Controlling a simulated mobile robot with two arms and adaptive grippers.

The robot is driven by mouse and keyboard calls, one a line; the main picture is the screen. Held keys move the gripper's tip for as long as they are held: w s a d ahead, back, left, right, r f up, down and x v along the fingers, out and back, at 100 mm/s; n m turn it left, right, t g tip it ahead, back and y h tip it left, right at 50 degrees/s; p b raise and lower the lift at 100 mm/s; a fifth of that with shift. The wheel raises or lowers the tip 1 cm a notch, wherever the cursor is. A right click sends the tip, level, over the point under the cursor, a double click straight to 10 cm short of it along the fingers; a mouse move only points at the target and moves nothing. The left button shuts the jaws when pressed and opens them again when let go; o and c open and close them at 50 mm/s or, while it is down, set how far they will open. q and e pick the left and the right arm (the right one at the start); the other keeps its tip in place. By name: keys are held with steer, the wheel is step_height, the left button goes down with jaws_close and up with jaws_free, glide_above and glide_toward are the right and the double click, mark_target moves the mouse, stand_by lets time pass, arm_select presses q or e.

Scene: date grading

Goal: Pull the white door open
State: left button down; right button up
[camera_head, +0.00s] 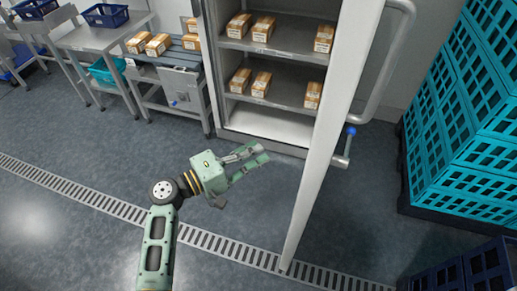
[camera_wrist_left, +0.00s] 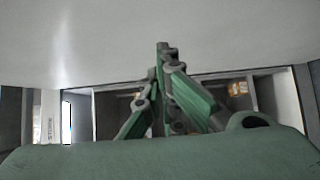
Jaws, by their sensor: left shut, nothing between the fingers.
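The white door (camera_head: 335,110) stands swung out from the cabinet, seen nearly edge-on in the head view. Its long bar handle (camera_head: 388,75) is on the right side of the door, away from my gripper. The cabinet's shelves (camera_head: 285,92) are exposed left of the door. My left gripper (camera_head: 263,155) is left of the door, on its inner side, in front of the cabinet opening. Its fingers are shut and empty, with a gap to the door in the head view. In the left wrist view, a broad pale surface, apparently the door (camera_wrist_left: 150,35), fills the top behind the fingertips. My right gripper is out of view.
Teal crates (camera_head: 470,140) are stacked at the right, with dark blue crates (camera_head: 470,270) at the lower right. A metal bench (camera_head: 180,82) with packages stands left of the cabinet. A drain grate (camera_head: 215,243) crosses the floor. The floor left of my arm is clear.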

arm_select(q)
steer(key=v, duration=1)
steer(key=shift+a, duration=0.45)
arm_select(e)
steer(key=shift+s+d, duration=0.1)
arm_select(q)
steer(key=s+a+f+g+y+b, duration=0.1)
steer(key=s+a+f+y, duration=0.15)
steer(key=f, duration=1.05)
steer(key=s+a+f+n+g+y+b, duration=0.1)
steer(key=s+f+y, duration=0.3)
steer(key=f, duration=0.9)
steer(key=s+a+f+g+y+b, duration=0.1)
steer(key=s+a+f+y, duration=0.15)
steer(key=f, duration=1.05)
steer(key=s+a+f+m+g+y+b, duration=0.1)
steer(key=s+a+f+m+y, duration=0.1)
steer(key=s+f, duration=0.5)
steer(key=s+a+f+m+g+y+b, duration=0.1)
steer(key=s+a+f+m, duration=0.3)
steer(key=s, duration=0.9)
steer(key=s+a+f+m+g+y+b, duration=0.1)
steer(key=s+a+f+m+g+y, duration=0.1)
steer(key=s+f, duration=0.8)
steer(key=shift+s+a+f+m+y+b, duration=0.15)
steer(key=shift+a+f+m+y+b, duration=0.35)
steer(key=shift+a+y, duration=0.55)
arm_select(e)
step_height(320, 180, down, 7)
